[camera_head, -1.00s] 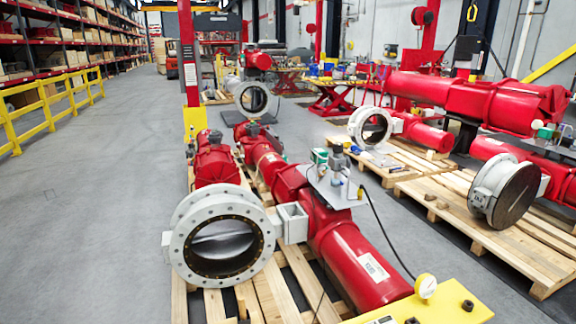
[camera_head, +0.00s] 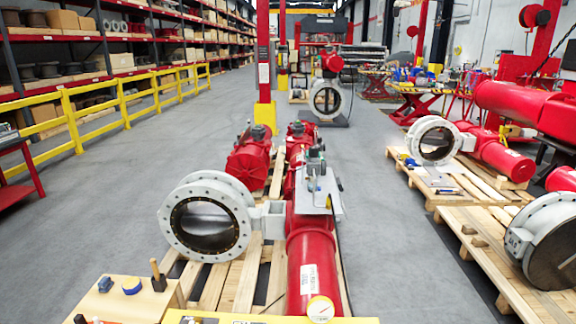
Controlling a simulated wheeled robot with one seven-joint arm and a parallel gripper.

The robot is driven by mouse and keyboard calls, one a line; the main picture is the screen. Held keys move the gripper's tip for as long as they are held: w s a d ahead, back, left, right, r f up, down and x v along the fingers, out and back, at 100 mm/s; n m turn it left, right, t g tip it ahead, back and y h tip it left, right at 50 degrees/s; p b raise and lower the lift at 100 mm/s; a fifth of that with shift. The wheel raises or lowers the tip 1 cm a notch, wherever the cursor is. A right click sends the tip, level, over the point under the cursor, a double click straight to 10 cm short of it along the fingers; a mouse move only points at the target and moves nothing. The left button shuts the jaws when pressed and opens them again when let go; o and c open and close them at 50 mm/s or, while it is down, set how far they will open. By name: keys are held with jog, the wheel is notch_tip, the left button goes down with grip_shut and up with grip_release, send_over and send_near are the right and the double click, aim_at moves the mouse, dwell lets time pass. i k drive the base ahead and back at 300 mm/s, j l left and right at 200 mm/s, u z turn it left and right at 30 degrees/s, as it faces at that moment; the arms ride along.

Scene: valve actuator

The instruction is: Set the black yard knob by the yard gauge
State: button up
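A round white-faced gauge with a yellow rim (camera_head: 320,309) stands at the bottom edge, in front of the red actuator cylinder (camera_head: 313,262). It rises by a yellow surface (camera_head: 350,321), of which only the top strip shows. A small black piece (camera_head: 80,319) is cut off at the bottom left on a light wooden board (camera_head: 125,305); I cannot tell whether it is the black yard knob. My gripper is not in view.
A white flanged valve (camera_head: 207,217) sits on a pallet behind. Grey floor (camera_head: 390,240) is clear between the pallets.

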aim_at(313, 150)
jog(key=l+u, duration=0.15)
jog(key=l, duration=0.4)
jog(key=l+u, duration=0.1)
jog(key=l, duration=0.45)
jog(key=k+l+u, duration=0.15)
jog(key=l, duration=0.4)
jog(key=l+u, duration=0.1)
jog(key=l, duration=0.5)
jog(key=i+l+u, duration=0.15)
jog(key=l, duration=0.4)
jog(key=i+l+u, duration=0.2)
jog(key=l, duration=0.35)
jog(key=l+u, duration=0.15)
jog(key=l, duration=0.4)
jog(key=i+l, duration=0.15)
jog(key=l, duration=0.25)
jog(key=i+l+u, duration=0.1)
jog(key=l, duration=0.25)
jog(key=i+l, duration=0.2)
jog(key=l, duration=0.2)
jog(key=i+l+u, duration=0.1)
jog(key=l, duration=0.3)
jog(key=i+l, duration=0.15)
jog(key=l, duration=0.25)
jog(key=u, duration=0.05)
